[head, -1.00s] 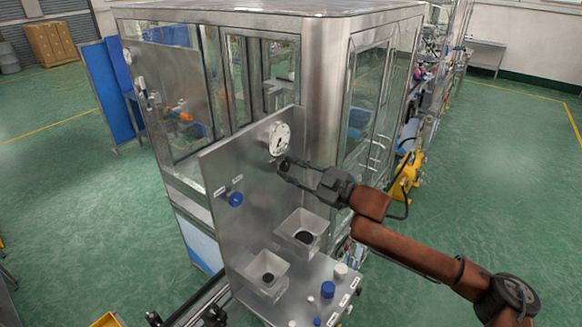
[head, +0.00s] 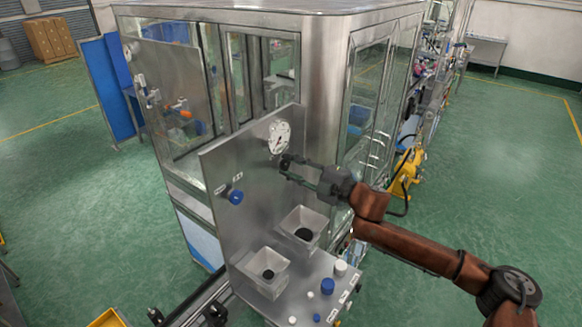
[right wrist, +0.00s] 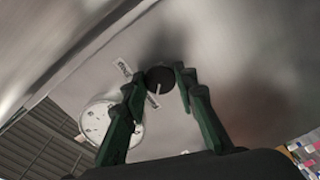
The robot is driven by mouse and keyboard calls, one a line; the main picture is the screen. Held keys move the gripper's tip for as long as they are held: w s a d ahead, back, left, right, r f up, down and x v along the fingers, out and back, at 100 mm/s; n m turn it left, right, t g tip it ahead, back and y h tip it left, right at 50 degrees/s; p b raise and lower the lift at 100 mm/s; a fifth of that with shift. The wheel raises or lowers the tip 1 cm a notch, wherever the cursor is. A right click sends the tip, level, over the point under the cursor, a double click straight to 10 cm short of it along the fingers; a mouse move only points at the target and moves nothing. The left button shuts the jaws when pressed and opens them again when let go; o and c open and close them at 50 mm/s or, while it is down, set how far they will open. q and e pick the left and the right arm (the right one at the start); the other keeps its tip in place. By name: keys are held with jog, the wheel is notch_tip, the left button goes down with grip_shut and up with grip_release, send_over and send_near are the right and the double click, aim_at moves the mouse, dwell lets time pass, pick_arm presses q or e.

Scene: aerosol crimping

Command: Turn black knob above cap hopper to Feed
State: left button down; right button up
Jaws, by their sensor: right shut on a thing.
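The black knob (head: 285,161) sits on the upright steel panel (head: 225,165), below the round white gauge and above the right-hand hopper (head: 304,230). My right gripper (head: 287,168) reaches it from the right and is shut on it. In the right wrist view the knob (right wrist: 159,79) lies between the two fingertips (right wrist: 160,80), and a white pointer line shows on its face. A small white label (right wrist: 124,69) beside it is too blurred to read. My left gripper is not clearly in view.
The gauge (head: 279,137) is close above the knob. A blue knob (head: 236,197) is on the panel's left. A second hopper (head: 268,272) and a shelf with blue and white buttons (head: 327,287) stand below. A glazed steel cabinet (head: 325,80) is behind.

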jog(key=shift+f, duration=0.1)
dwell(0.3)
jog(key=o, duration=1.2)
jog(key=shift+c, duration=0.2)
jog(key=shift+s+d, duration=0.15)
jog(key=shift+d, duration=0.1)
jog(key=v, duration=1.1)
jog(key=shift+s+d, duration=0.2)
